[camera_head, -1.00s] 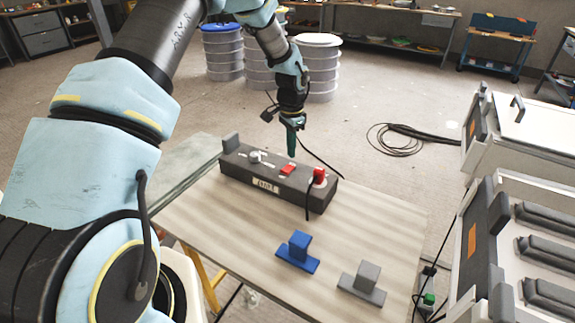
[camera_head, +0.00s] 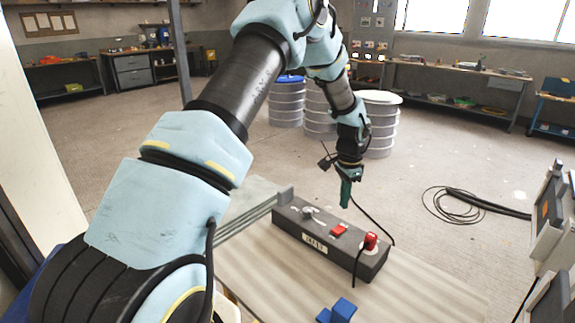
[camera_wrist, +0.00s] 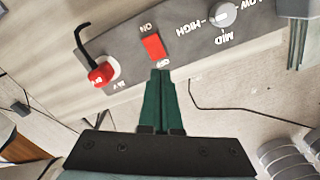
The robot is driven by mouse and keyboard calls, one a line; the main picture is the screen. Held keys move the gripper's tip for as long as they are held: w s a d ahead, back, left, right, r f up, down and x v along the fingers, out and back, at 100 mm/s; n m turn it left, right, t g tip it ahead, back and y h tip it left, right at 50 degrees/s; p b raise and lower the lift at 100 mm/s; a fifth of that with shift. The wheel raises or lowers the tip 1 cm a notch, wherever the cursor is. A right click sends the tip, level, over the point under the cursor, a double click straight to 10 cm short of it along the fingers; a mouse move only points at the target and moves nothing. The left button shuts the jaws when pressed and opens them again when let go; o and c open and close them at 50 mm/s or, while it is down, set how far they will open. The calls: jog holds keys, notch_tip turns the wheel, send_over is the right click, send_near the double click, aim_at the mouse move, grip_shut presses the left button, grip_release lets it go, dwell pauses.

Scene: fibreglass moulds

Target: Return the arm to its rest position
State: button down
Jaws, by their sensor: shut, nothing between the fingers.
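My gripper (camera_head: 345,193) has green fingers, which point down above the far side of the grey control box in the head view. In the wrist view the gripper (camera_wrist: 160,75) is shut and empty, its fingertips close to the box's edge by the red switch in the picture. I cannot tell the exact gap. The control box (camera_head: 330,257) stands on the table with a red rocker switch (camera_wrist: 154,46), a round knob (camera_wrist: 222,15) and a red plug with a black cable (camera_head: 370,241). My arm reaches out from the left, bent over the table.
The table (camera_head: 270,285) carries a blue block (camera_head: 338,312) at the picture's bottom edge. Ribbed drums (camera_head: 380,125) stand behind my gripper. A black cable coil (camera_head: 455,205) lies on the floor at right. White equipment (camera_head: 550,225) stands at the right edge.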

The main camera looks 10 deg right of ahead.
jog(key=a+r+n, duration=0.4)
jog(key=a+r, duration=0.3)
jog(key=a, duration=0.4)
jog(key=s+a+r+n, duration=0.2)
jog(key=s+a+n, duration=0.1)
jog(key=a, duration=0.4)
jog(key=s+a+r+n+t, duration=0.1)
jog(key=s+a+r+n, duration=0.2)
jog(key=s+a, duration=0.3)
jog(key=s+a+r+n, duration=0.2)
jog(key=s+a+n, duration=0.2)
jog(key=a, duration=0.6)
jog(key=shift+s+r+n+t, duration=0.3)
jog(key=shift+s+r+n, duration=0.1)
jog(key=shift+s, duration=0.35)
